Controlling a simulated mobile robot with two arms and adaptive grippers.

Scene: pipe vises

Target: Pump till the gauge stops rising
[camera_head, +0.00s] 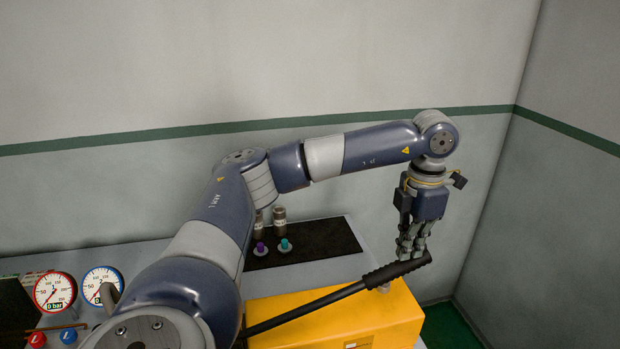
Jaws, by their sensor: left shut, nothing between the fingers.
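The pump is a yellow box (335,318) at the lower middle. Its long black lever (310,307) slopes up to the right and ends in a thick black grip (398,270). My left gripper (408,256) points down just above the grip, fingers shut. It seems to touch the grip from above, with nothing held between the fingers. A red-rimmed gauge (55,291) and a blue-rimmed gauge (102,285) stand at the left. Their small displays seem to read 0 bar; the needles are too small to read surely. My right gripper is out of view.
A red knob (37,340) and a blue knob (68,337) sit below the gauges. A dark mat (325,240) lies behind the pump, with purple (261,248) and teal (285,245) fittings near its edge. My left arm hides much of the bench. A wall stands at right.

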